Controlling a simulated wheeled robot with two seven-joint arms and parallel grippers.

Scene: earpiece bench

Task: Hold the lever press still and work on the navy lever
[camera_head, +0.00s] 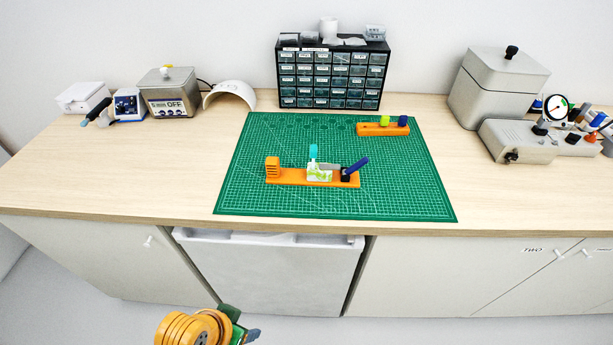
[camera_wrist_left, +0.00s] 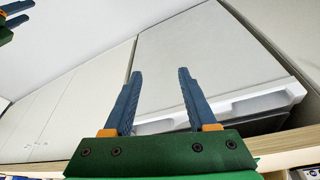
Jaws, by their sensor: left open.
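The lever press (camera_head: 290,178) lies on the green mat (camera_head: 400,190), with a long orange base and a ridged orange block at its left end. Its navy lever (camera_head: 357,166) tilts up to the right from a dark mount at the right end. A pale green-and-white piece (camera_head: 319,172) and an upright cyan piece (camera_head: 313,151) are at its middle. My left gripper (camera_head: 252,335) is low in front of the bench, well apart from the press. In the left wrist view its two blue fingers (camera_wrist_left: 158,100) are apart and empty. My right gripper (camera_wrist_left: 18,15) shows only partly there, at the upper left corner.
An orange holder (camera_head: 370,130) with yellow-green and navy pieces lies at the mat's back right. A drawer cabinet (camera_head: 333,78) stands behind the mat. Devices stand at both sides, including a grey box (camera_head: 497,90). The mat around the press is clear. The bench's front edge (camera_head: 480,232) lies between my left gripper and the press.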

